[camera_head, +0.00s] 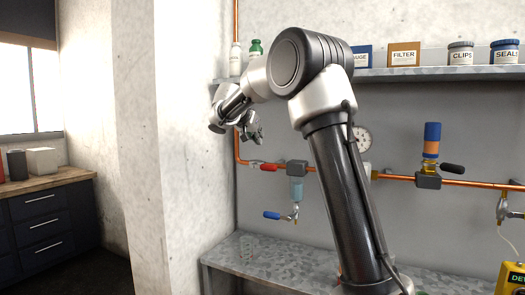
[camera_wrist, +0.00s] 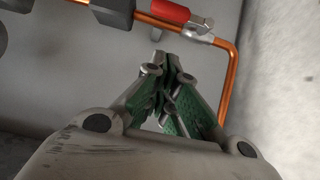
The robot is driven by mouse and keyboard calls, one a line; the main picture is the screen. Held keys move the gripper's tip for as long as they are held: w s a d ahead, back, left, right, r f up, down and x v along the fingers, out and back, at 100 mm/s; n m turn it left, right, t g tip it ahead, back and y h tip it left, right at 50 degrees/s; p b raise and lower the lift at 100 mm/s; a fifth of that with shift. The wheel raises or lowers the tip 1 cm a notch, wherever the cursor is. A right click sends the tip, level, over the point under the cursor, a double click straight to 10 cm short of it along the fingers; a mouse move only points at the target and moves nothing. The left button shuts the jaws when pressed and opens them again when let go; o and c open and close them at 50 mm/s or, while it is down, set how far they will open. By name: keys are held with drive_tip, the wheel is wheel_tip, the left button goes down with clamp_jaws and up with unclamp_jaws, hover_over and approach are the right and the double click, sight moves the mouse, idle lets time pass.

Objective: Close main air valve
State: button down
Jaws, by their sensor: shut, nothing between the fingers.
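A red valve handle (camera_head: 265,167) lies along the horizontal copper pipe at the left of the back wall, near the pipe's corner. In the wrist view the red handle (camera_wrist: 170,12) shows at the top, with a metal valve part beside it. No label shows which valve is the main one. My gripper (camera_head: 258,139) is above the red handle in the head view, apart from it. In the wrist view my gripper (camera_wrist: 166,62) has its green-padded fingers together, empty, pointing toward the pipe below the handle in the picture.
A dark block (camera_head: 297,168) sits on the pipe beside the handle, above a filter bowl and a blue handle (camera_head: 272,215). A pressure gauge (camera_head: 361,139) is partly behind my arm. A shelf (camera_head: 437,72) above holds boxes and jars. A metal bench (camera_head: 235,256) lies below.

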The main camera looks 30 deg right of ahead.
hover_over(268, 168)
wheel_tip(268, 168, down, 6)
wheel_tip(268, 168, down, 3)
drive_tip(key=shift+a+f, duration=0.1)
drive_tip(key=shift+f, duration=0.05)
drive_tip(key=shift+f, duration=0.15)
